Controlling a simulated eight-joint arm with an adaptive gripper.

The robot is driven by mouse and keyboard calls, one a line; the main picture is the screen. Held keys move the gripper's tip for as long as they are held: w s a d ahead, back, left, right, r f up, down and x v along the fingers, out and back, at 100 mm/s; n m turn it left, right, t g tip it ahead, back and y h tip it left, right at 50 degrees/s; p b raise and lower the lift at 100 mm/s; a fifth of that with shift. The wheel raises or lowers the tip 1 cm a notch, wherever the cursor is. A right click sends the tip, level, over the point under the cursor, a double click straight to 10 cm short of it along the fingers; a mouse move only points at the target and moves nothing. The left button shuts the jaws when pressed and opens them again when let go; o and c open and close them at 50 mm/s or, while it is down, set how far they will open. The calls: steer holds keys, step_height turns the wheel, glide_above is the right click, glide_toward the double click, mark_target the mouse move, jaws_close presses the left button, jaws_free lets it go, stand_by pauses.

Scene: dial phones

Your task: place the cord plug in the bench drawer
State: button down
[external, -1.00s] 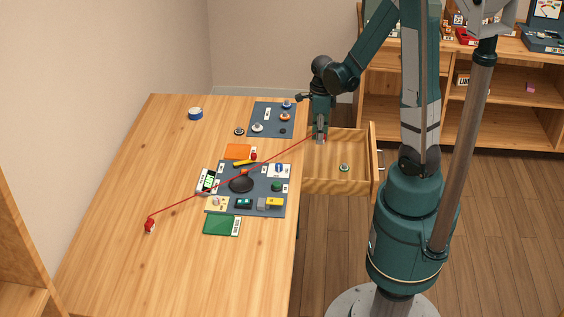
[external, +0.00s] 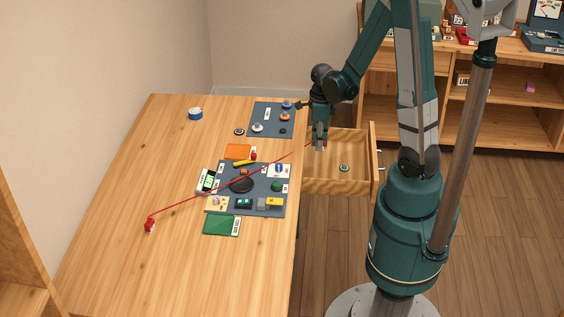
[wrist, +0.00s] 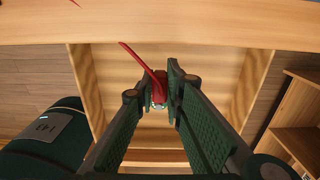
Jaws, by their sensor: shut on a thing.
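My gripper (external: 319,143) points down over the far part of the open bench drawer (external: 345,188). In the wrist view my gripper (wrist: 160,103) is shut on the red cord plug (wrist: 159,90), with the drawer (wrist: 110,72) below. How far the plug is above the drawer floor is hard to tell. The red cord (external: 222,187) runs from the gripper across the bench to a red piece (external: 150,225) on the left side of the bench top. A small green round thing (external: 344,168) lies inside the drawer.
The bench (external: 130,160) holds a grey mat (external: 212,211) with several small parts, a second mat (external: 262,108), an orange card (external: 238,151), a green card (external: 221,225) and a blue-and-white roll (external: 195,113). A shelf unit (external: 500,95) stands behind at right.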

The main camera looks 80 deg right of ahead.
steer(key=b, duration=0.1)
glide_above(319, 168)
steer(key=shift+s+d+f, duration=0.1)
steer(key=shift+f, duration=2.1)
steer(key=shift+f, duration=0.1)
steer(key=shift+f+b, duration=0.85)
steer(key=shift+f, duration=1.1)
steer(key=shift+f, duration=0.15)
steer(key=c, duration=2.4)
jaws_free()
steer(key=shift+r+p, duration=1.9)
steer(key=shift+r, duration=4.25)
